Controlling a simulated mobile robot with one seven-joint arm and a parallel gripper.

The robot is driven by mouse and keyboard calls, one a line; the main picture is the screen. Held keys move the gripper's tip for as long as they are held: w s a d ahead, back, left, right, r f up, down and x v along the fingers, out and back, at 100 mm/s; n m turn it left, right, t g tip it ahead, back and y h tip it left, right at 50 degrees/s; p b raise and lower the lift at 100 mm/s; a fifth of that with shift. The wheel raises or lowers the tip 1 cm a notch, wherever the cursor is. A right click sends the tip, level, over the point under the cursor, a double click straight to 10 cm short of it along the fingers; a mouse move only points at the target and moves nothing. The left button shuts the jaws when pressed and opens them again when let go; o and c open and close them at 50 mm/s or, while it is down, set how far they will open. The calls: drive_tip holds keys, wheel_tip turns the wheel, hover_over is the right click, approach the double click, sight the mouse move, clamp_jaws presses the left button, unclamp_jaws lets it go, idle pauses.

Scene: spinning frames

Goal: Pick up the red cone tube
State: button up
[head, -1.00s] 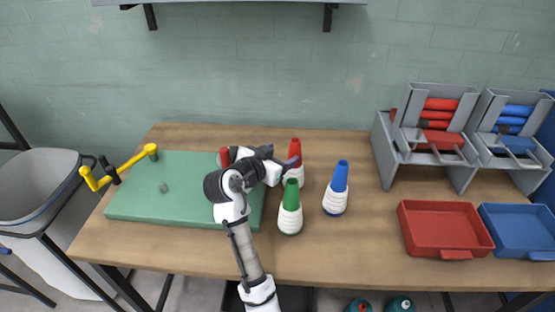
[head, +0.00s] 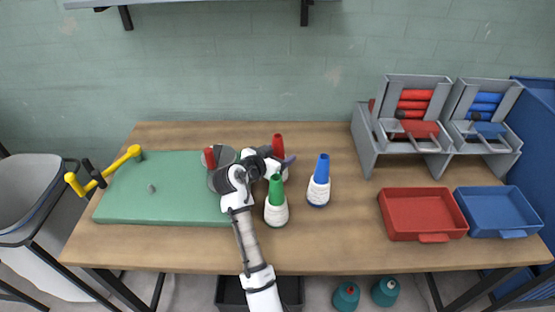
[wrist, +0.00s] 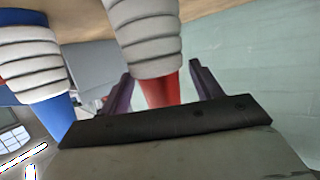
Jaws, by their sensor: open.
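The red cone tube (head: 277,140) stands on the wooden table, its red tip up and its lower part mostly hidden behind my gripper and the green cone. In the wrist view, which looks upside down, its white wound body and red tip (wrist: 163,92) lie between my two dark purple fingers. My gripper (wrist: 162,78) is open, one finger on each side of the red tip, with gaps visible. In the head view a purple fingertip shows at the cone's right side. Whether either finger touches it cannot be told.
A green-tipped cone (head: 276,205) stands close in front of the gripper, and a blue-tipped cone (head: 319,182) to the right. A green board (head: 150,185) lies left. Red (head: 422,214) and blue (head: 500,212) trays sit right, below a grey rack (head: 372,140).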

drive_tip(key=shift+c, duration=0.4)
drive_tip(key=c, duration=1)
drive_tip(key=shift+o, duration=0.2)
drive_tip(key=shift+r, duration=0.1)
